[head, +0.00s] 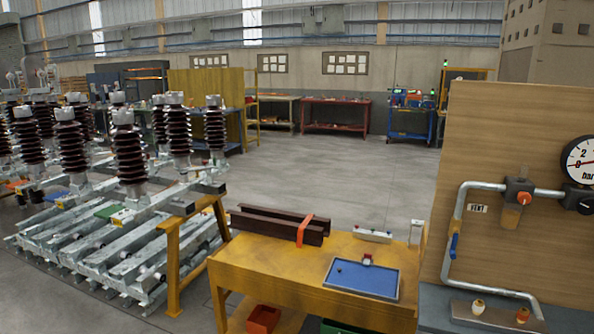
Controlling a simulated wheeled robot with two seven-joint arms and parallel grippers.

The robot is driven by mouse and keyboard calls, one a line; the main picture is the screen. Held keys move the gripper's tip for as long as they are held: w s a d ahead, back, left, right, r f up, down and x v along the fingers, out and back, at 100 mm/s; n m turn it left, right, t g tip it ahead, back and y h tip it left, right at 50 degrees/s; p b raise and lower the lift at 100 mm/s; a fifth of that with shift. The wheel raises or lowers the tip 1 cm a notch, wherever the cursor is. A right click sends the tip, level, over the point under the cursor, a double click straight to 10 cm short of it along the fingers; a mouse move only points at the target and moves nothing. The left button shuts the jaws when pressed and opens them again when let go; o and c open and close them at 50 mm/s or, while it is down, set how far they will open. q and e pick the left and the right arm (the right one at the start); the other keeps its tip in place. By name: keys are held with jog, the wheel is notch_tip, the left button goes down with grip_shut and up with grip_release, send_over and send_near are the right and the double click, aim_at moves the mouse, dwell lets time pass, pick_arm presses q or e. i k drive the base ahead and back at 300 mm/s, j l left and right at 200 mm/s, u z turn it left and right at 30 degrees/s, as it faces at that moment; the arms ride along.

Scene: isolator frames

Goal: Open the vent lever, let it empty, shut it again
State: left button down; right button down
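The vent lever is a blue handle (453,246) on the grey pipe (460,212) at the right, below a small plate reading VENT (477,209). The handle lies nearly in line with the vertical pipe. The pipe is fixed to a wooden panel (500,140). A round pressure gauge (580,158) marked bar sits at the right edge, partly cut off. Its red needle shows, but the exact reading is hard to tell. Neither of my grippers is in view.
A yellow workbench (285,268) with a blue tray (362,278) and brown channels (278,224) stands left of the panel. A block with an orange knob (524,198) sits on the pipe. Brown insulators (125,150) on frames fill the left. Open floor lies behind.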

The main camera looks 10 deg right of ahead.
aim_at(455, 231)
jog(key=z, duration=1.3)
